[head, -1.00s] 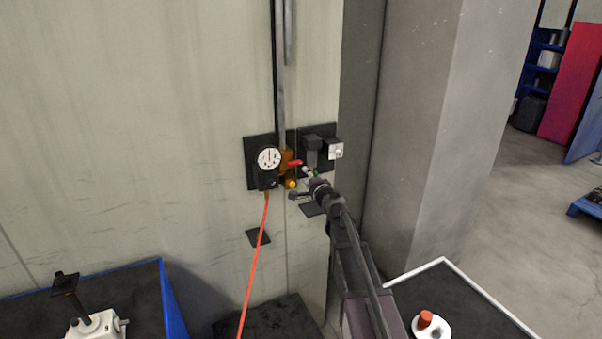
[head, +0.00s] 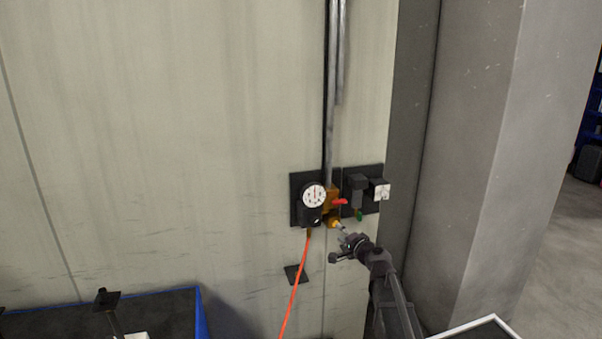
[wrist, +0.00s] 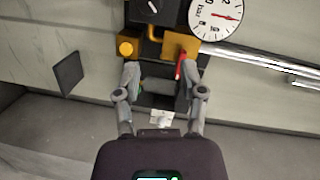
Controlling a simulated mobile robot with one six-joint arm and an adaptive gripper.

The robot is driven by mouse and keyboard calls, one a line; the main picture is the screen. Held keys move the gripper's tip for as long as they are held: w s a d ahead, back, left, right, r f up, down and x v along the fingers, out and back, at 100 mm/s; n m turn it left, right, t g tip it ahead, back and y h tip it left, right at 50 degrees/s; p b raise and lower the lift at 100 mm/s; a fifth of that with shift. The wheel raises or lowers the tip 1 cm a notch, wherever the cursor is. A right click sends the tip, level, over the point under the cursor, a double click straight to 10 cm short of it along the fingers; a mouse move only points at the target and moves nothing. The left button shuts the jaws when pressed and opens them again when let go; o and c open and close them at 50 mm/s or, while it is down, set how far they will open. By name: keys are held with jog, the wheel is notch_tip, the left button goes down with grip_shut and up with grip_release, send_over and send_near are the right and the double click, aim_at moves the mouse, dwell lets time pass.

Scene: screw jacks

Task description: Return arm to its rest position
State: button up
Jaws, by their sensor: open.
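My gripper (head: 346,246) is in the head view in front of the wall, just below and right of the wall fittings. In the wrist view my gripper (wrist: 162,75) shows two grey fingers spread apart with nothing held between them. Beyond the fingers are a brass valve body (wrist: 180,46) with a red lever (wrist: 180,66). The red lever (head: 340,202) also shows in the head view, beside a round white gauge (head: 314,194). The gripper appears apart from these fittings, though the exact gap cannot be told.
A dark box with a white dial (head: 380,189) is right of the valve. A grey pillar (head: 465,150) stands at the right. A blue-edged dark surface (head: 165,312) lies at lower left. Open floor shows at far right.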

jog(key=s+a+f+n+g+b, duration=0.2)
jog(key=s+a+f+n+g, duration=0.15)
jog(key=s+f, duration=0.4)
jog(key=s+a+f+n+g+b, duration=0.2)
jog(key=s+f+n+g+b, duration=0.15)
jog(key=s+f, duration=0.4)
jog(key=s+d+f+n+g+h+b, duration=0.2)
jog(key=s+d+f+g+h, duration=0.1)
jog(key=s+f, duration=0.3)
jog(key=s+d+f+n+g+h+b, duration=0.1)
jog(key=s+d+f+g+h, duration=0.3)
jog(key=s, duration=0.7)
notch_tip(320, 180, down, 2)
jog(key=shift+s+d+f+n+g+b, duration=0.15)
jog(key=shift+d+n+g+b, duration=0.2)
jog(key=shift+g+b, duration=0.3)
